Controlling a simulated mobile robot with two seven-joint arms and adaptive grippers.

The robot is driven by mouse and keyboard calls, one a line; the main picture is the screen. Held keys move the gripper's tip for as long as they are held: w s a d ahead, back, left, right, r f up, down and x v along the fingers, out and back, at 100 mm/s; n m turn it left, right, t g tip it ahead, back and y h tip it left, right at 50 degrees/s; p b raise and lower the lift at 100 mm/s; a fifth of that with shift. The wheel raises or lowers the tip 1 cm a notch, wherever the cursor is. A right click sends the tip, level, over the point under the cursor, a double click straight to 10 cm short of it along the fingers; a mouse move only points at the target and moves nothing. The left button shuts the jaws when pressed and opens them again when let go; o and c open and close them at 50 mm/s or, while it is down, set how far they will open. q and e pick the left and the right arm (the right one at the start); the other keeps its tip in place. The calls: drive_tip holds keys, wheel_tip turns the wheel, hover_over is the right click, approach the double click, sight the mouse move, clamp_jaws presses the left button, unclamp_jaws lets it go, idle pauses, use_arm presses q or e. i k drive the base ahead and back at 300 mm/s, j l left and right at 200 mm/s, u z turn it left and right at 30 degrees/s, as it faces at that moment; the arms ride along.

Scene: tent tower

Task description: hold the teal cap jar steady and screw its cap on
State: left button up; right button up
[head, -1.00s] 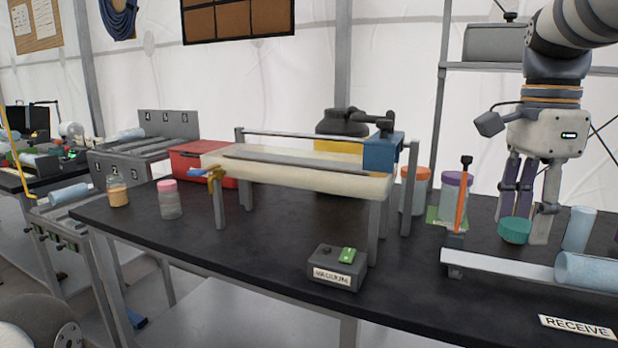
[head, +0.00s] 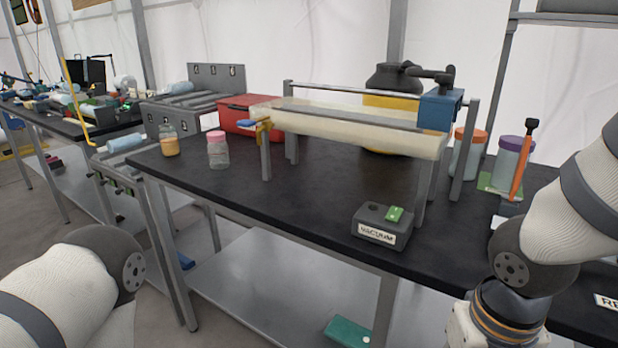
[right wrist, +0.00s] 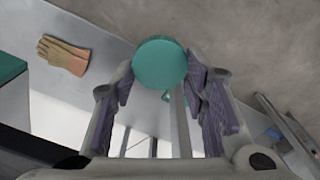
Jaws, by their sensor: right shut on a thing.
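The teal cap (right wrist: 160,62) shows in the right wrist view as a round disc between the fingertips of my right gripper (right wrist: 160,72), which is shut on it. In the head view my right arm comes in at the right, and its fingers and the cap are below the frame. My left arm shows at the lower left, but its gripper is out of view. A small jar with amber contents (head: 169,142) stands at the bench's left end, with no teal cap on it. I cannot tell whether it is the teal cap's jar.
A pink-capped jar (head: 217,151) stands beside the amber one. The roller frame (head: 350,127), vacuum box (head: 381,226), orange-capped jar (head: 467,155) and purple-lidded jar (head: 511,160) stand on the black bench (head: 310,200). The bench's front middle is clear.

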sight(169, 140)
drive_tip(key=i+j+z, duration=0.2)
drive_tip(key=j+z, duration=0.2)
drive_tip(key=j, duration=1.3)
drive_tip(key=j+z, duration=0.4)
drive_tip(key=j, duration=1.3)
drive_tip(key=k, duration=0.1)
